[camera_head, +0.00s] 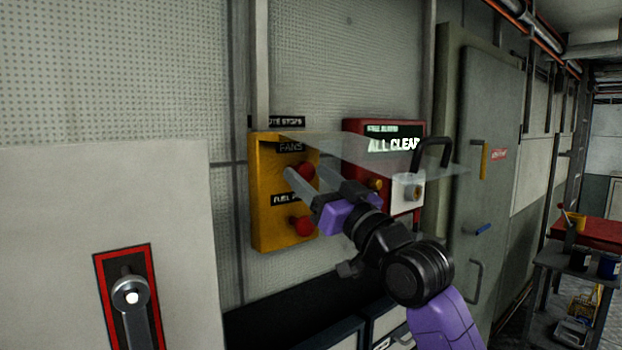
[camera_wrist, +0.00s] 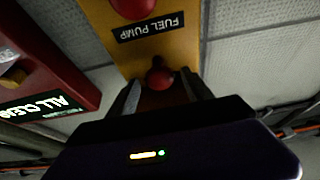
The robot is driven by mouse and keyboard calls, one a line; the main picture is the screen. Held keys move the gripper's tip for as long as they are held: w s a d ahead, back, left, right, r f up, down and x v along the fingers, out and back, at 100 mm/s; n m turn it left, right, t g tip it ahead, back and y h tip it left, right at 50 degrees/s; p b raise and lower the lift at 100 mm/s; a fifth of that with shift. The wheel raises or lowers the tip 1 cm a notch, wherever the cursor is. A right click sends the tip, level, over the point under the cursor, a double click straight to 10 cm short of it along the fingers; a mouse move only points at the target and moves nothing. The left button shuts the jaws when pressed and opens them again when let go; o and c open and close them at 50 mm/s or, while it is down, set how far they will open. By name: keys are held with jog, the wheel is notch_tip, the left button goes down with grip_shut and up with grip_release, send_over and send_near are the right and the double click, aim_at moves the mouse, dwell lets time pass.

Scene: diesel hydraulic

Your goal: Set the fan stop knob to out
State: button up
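A yellow control box (camera_head: 262,225) on the wall carries two red knobs. The fan stop knob (camera_head: 304,173) is the upper one, under the label FANS (camera_head: 290,147). A red knob with the FUEL PUMP label sits below it. My gripper (camera_head: 302,180) is at the upper knob, with its fingers pointing at the box. In the wrist view, which is upside down, the fan stop knob (camera_wrist: 160,74) lies between my two open fingers, with gaps beside it. I cannot tell whether the knob is in or out.
The fuel pump knob (camera_head: 302,226) is close below. A translucent panel (camera_head: 375,155) juts out above my gripper. A red ALL CLEAR box (camera_head: 357,127) hangs to the right, with a dark handle (camera_head: 432,152) by it. A lever in a red frame (camera_head: 132,292) is at lower left.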

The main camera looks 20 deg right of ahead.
jog(key=b+v, duration=0.2)
jog(key=v, duration=0.6)
jog(key=shift+b, duration=0.4)
jog(key=shift+r, duration=0.1)
